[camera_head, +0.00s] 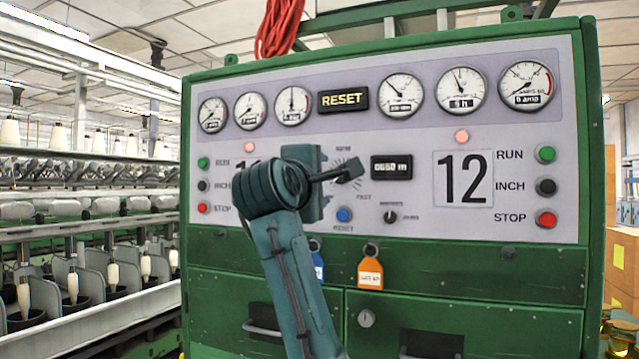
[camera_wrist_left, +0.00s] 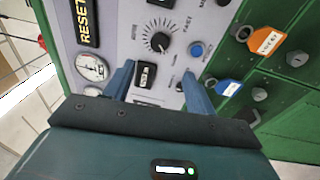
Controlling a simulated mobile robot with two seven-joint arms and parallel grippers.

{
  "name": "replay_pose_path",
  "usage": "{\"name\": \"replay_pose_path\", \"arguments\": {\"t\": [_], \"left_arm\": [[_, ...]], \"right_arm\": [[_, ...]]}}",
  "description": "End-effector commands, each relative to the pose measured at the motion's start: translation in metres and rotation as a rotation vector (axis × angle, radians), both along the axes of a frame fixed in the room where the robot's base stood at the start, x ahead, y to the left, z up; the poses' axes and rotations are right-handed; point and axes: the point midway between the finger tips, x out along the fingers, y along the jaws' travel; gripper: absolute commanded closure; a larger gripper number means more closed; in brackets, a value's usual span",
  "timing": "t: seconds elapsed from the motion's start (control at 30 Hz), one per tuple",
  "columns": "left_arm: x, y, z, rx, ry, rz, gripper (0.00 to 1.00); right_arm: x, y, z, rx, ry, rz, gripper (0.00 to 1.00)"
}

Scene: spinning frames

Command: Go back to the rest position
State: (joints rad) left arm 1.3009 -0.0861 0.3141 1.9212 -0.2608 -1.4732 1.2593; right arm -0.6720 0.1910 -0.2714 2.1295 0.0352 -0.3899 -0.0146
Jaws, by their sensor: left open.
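My left gripper (camera_head: 350,168) is in front of the grey control panel (camera_head: 400,215), its arm rising from the bottom middle. In the left wrist view my left gripper (camera_wrist_left: 157,82) has its two blue-grey fingers spread apart with nothing held. A small black panel fitting (camera_wrist_left: 145,76) shows between the fingers, apparently behind them. Just above it is the speed dial (camera_wrist_left: 158,42), with the blue button (camera_wrist_left: 197,49) to its right. In the head view the gripper covers part of the dial and the left number on the panel. My right gripper is in neither view.
The panel sits in a green cabinet (camera_head: 470,270) with drawer handles below. An orange tag (camera_head: 370,274) and a blue tag (camera_head: 318,266) hang under it, close to my arm. A red cable (camera_head: 280,25) hangs above. Spinning frames (camera_head: 80,230) stand at left, boxes (camera_head: 622,260) at right.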

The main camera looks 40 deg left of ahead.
Motion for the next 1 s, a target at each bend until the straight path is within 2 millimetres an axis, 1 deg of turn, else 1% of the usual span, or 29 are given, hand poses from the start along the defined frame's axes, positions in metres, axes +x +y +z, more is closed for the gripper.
{"name": "replay_pose_path", "arguments": {"t": [0.4, 0.47, 0.53, 0.57, 0.67, 0.7, 0.77, 0.8, 0.87, 0.9, 0.97, 1.0], "left_arm": [[0.001, 0.000, -0.001, 0.004, 0.002, 0.000, 0.44], [0.005, -0.001, -0.007, 0.023, 0.014, 0.004, 0.44], [0.015, -0.003, -0.023, 0.072, 0.047, 0.008, 0.44], [0.020, -0.004, -0.033, 0.104, 0.065, 0.012, 0.44], [0.041, -0.012, -0.081, 0.252, 0.148, 0.014, 0.44], [0.049, -0.017, -0.104, 0.323, 0.186, 0.010, 0.44], [0.059, -0.025, -0.140, 0.434, 0.241, -0.003, 0.44], [0.064, -0.030, -0.165, 0.506, 0.277, -0.015, 0.44], [0.069, -0.040, -0.203, 0.614, 0.328, -0.041, 0.44], [0.070, -0.047, -0.229, 0.683, 0.359, -0.063, 0.44], [0.068, -0.058, -0.269, 0.784, 0.404, -0.100, 0.44], [0.065, -0.065, -0.295, 0.851, 0.431, -0.129, 0.44]], "right_arm": [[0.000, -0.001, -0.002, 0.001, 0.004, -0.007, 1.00], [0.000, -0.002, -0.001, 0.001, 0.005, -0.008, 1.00], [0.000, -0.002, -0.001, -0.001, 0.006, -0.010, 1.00], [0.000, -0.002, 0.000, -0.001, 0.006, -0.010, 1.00], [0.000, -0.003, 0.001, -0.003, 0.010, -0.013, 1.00], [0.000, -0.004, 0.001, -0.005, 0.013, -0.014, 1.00], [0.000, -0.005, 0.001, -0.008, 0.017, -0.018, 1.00], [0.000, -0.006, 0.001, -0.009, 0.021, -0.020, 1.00], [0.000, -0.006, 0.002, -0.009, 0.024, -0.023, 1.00], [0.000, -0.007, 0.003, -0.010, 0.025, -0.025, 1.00], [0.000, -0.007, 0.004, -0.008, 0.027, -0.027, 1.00], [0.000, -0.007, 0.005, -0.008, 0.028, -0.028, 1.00]]}}
